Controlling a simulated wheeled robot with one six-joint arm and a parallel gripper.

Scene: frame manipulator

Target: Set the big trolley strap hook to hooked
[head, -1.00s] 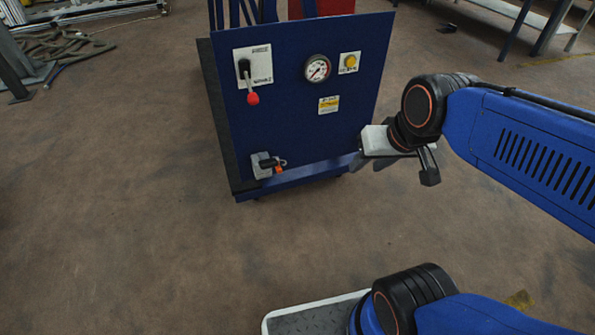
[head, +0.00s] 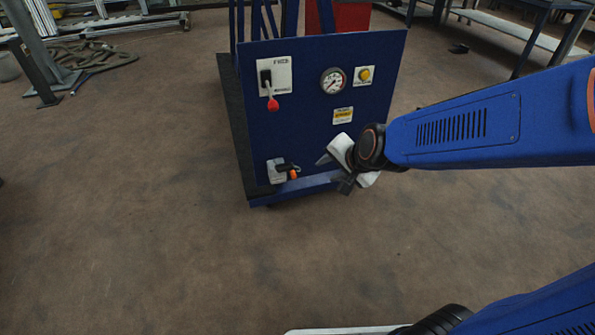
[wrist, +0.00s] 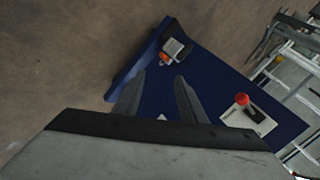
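The blue trolley (head: 310,130) stands upright with its front panel facing me. The strap hook (head: 288,170), a black piece with an orange tip on a grey bracket (head: 274,174), sits at the panel's lower left. In the wrist view the hook (wrist: 165,60) shows beyond the fingertips, toward the top. Whether it is hooked cannot be told. My gripper (head: 335,172) is in front of the panel's lower right, to the right of the hook and apart from it. In the wrist view its two fingers (wrist: 160,84) are spread with nothing between them.
The panel also carries a red-knobbed lever (head: 272,102), a round gauge (head: 333,80), a yellow button (head: 365,74) and a yellow label (head: 343,115). The floor (head: 150,200) around the trolley is clear. Hoses (head: 85,58) lie at the back left, and benches stand at the back right.

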